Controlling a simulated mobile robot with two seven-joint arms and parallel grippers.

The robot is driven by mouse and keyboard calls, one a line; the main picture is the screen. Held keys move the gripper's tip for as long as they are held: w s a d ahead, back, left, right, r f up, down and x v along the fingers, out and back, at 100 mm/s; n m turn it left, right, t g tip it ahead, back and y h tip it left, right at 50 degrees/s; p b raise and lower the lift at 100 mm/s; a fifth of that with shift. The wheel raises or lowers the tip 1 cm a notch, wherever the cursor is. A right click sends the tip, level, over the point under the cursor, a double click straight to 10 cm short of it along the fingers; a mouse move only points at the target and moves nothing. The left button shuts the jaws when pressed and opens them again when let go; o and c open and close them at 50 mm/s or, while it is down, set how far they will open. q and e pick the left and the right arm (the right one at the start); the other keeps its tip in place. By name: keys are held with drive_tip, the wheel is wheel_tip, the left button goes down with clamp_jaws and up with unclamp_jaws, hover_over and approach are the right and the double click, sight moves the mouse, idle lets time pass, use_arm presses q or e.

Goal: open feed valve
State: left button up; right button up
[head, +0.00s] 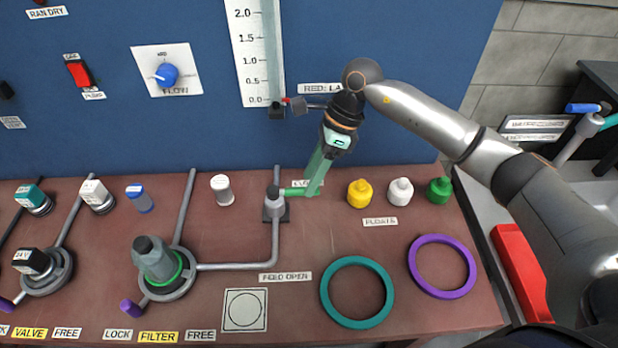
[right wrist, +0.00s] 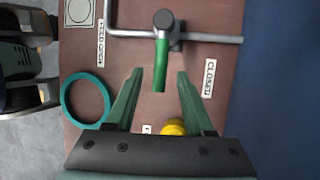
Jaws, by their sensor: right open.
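The feed valve (head: 275,205) is a grey body on a pipe in the middle of the brown bench. Its green lever (head: 293,191) points right, at the CLOSED label (head: 299,183), which is partly hidden by my gripper. A FEED OPEN label (head: 285,277) lies nearer the front. My right gripper (head: 311,191) is at the lever's free end. In the right wrist view, the green lever (right wrist: 161,70) reaches between the two open green fingers (right wrist: 159,74), with a gap on each side. My left gripper is in neither view.
Yellow (head: 360,193), white (head: 400,191) and green (head: 439,190) floats stand right of my gripper. A teal ring (head: 326,297) and a purple ring (head: 416,272) lie in front. A filter housing (head: 155,261) stands left. The blue panel (head: 400,130) rises behind.

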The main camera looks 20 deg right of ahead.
drive_tip(key=shift+x, duration=0.85)
drive_tip(key=shift+c, duration=0.2)
clamp_jaws()
idle(0.6)
